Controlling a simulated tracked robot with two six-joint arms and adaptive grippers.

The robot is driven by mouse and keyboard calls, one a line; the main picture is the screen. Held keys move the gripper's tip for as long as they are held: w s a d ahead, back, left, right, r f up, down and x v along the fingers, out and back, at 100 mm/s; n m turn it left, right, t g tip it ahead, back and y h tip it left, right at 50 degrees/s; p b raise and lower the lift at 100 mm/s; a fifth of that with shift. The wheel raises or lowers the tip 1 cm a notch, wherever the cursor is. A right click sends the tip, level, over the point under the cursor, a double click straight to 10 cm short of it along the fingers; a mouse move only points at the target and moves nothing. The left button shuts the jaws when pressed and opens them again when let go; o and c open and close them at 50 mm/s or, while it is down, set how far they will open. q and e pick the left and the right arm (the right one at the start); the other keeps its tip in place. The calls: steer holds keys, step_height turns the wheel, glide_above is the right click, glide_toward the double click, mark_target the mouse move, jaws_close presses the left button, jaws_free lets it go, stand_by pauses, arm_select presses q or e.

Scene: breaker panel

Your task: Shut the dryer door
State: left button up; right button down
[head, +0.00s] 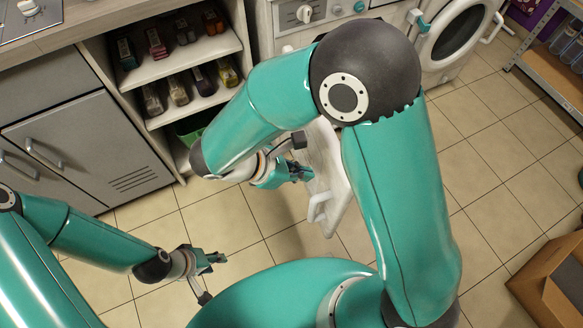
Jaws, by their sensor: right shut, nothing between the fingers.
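The dryer door (337,190) is a white panel that stands open, sticking out over the tiled floor. A white bar handle (318,207) is near its outer end. The dryer (310,14) is the white machine with a knob at the top; my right arm hides much of its front and the door's attachment. My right gripper (303,171) is shut and empty, at the left side of the door, above the handle in the picture; I cannot tell whether it touches. My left gripper (217,262) is low over the floor, left of the door; its finger opening is unclear.
A second machine with a round window (456,32) stands at the upper right. An open shelf (200,48) with several small items and grey cabinets (85,150) line the left. A cardboard box (555,285) is at the lower right. Tiled floor (480,160) right of the door is clear.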

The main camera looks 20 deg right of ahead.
mark_target(337, 172)
steer(key=d, duration=0.1)
steer(key=d+f, duration=0.1)
steer(key=d, duration=0.3)
steer(key=shift+s+f, duration=0.2)
steer(key=shift+f, duration=0.2)
steer(key=shift+d, duration=0.35)
